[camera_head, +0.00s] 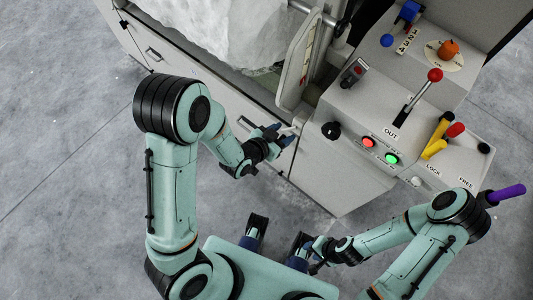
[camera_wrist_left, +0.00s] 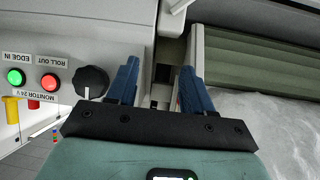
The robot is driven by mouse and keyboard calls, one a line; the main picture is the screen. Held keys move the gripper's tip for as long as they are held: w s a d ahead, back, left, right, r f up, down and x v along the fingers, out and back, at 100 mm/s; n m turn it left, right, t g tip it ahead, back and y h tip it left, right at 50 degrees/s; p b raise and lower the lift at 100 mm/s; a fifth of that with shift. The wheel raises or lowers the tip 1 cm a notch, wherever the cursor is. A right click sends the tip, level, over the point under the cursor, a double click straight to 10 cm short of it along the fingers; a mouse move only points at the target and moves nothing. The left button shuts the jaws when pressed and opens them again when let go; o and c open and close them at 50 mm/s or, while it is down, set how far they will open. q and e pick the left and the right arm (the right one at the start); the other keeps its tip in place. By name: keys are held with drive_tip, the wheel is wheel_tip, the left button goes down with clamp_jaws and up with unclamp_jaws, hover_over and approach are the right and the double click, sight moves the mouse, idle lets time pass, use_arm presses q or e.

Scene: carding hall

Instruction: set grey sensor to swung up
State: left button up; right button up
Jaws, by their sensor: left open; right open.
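My left gripper (camera_head: 279,134) is open at the corner between the long grey trough and the control housing. In the left wrist view its blue fingers (camera_wrist_left: 159,80) are apart, with a dark gap and a narrow grey part (camera_wrist_left: 197,62) by the right-hand finger. A small light-grey piece (camera_head: 292,129) shows at the fingertips in the head view; it may be the grey sensor, but I cannot tell its position or whether the fingers touch it. My right gripper (camera_head: 309,257) is low in front of my body, open and away from the machine.
The control housing (camera_head: 345,172) carries a black knob (camera_head: 331,130), red button (camera_head: 368,142), green button (camera_head: 392,159) and red-knobbed lever (camera_head: 420,92). An upright grey panel (camera_head: 297,65) rises beside white fibre (camera_head: 230,30). Floor is clear at left.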

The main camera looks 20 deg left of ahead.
use_arm(q)
drive_tip(key=s+a+f+n+g+y+p, duration=0.1)
drive_tip(key=s+a+f+n+g+p, duration=0.1)
drive_tip(key=s+f, duration=0.3)
drive_tip(key=shift+s+a+f+n+g+y, duration=0.35)
drive_tip(key=shift+f+g, duration=0.55)
drive_tip(key=shift+f, duration=0.7)
use_arm(e)
drive_tip(key=shift+w+r, duration=0.15)
drive_tip(key=shift+r, duration=0.45)
drive_tip(key=shift+w+r, duration=0.15)
drive_tip(key=shift+r, duration=0.45)
use_arm(q)
drive_tip(key=shift+w, duration=0.1)
use_arm(e)
drive_tip(key=shift+o, duration=0.9)
